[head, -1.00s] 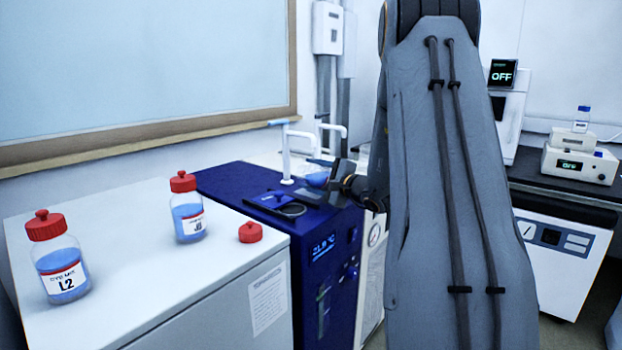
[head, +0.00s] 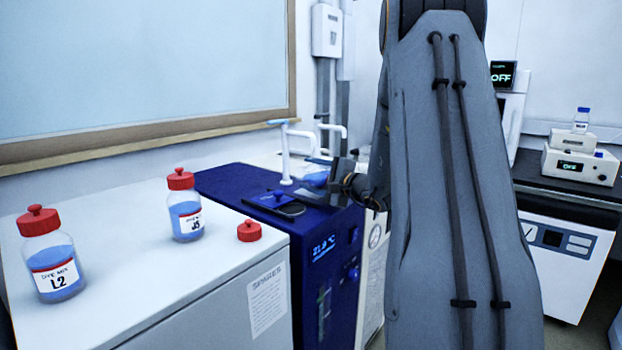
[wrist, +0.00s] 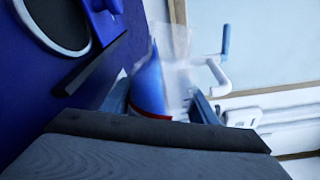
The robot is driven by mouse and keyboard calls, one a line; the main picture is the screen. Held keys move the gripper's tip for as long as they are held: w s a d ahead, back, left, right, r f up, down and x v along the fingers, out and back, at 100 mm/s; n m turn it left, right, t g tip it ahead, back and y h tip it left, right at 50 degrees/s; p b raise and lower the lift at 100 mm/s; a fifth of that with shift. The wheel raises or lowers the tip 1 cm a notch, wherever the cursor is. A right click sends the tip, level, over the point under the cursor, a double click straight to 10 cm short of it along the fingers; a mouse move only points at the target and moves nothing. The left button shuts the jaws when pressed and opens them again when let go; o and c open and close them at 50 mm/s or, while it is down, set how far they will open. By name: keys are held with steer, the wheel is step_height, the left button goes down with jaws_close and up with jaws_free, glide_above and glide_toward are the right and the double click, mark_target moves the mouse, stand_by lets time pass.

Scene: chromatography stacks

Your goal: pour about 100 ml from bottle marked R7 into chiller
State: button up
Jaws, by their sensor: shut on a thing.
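The chiller is the dark blue unit (head: 330,222) with a lit display reading about 21.9 °C. Its top has a round, pale-rimmed filler opening (wrist: 88,48) with a blue cap or lid (head: 277,197) beside it. My gripper (wrist: 160,98) is shut on a clear bottle (wrist: 150,80) holding blue liquid, with a red label edge showing. The bottle is tilted, above the chiller top and apart from the opening. Its label text is hidden, so I cannot read R7. In the head view my gripper (head: 338,183) is partly hidden by my arm.
On the white cabinet (head: 150,290) at left stand bottles L2 (head: 58,275) and one apparently marked J5 (head: 186,220), both red-capped. A loose red cap (head: 250,231) lies near its right edge. White pipes (head: 286,155) rise behind the chiller.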

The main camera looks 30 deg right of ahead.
steer(key=shift+n+b, duration=0.9)
steer(key=shift+b, duration=0.7)
steer(key=shift+a+f+n+b, duration=0.1)
steer(key=shift+n+b, duration=0.2)
steer(key=shift+b, duration=0.75)
stand_by(0.6)
steer(key=shift+r+m+p, duration=0.4)
steer(key=shift+m+p, duration=0.6)
steer(key=shift+m, duration=0.1)
steer(key=shift+r+m+p, duration=0.7)
steer(key=shift+m+p, duration=0.25)
steer(key=shift+m, duration=0.05)
steer(key=shift+r+m+p, duration=0.15)
steer(key=shift+m+p, duration=0.2)
steer(key=shift+m, duration=0.35)
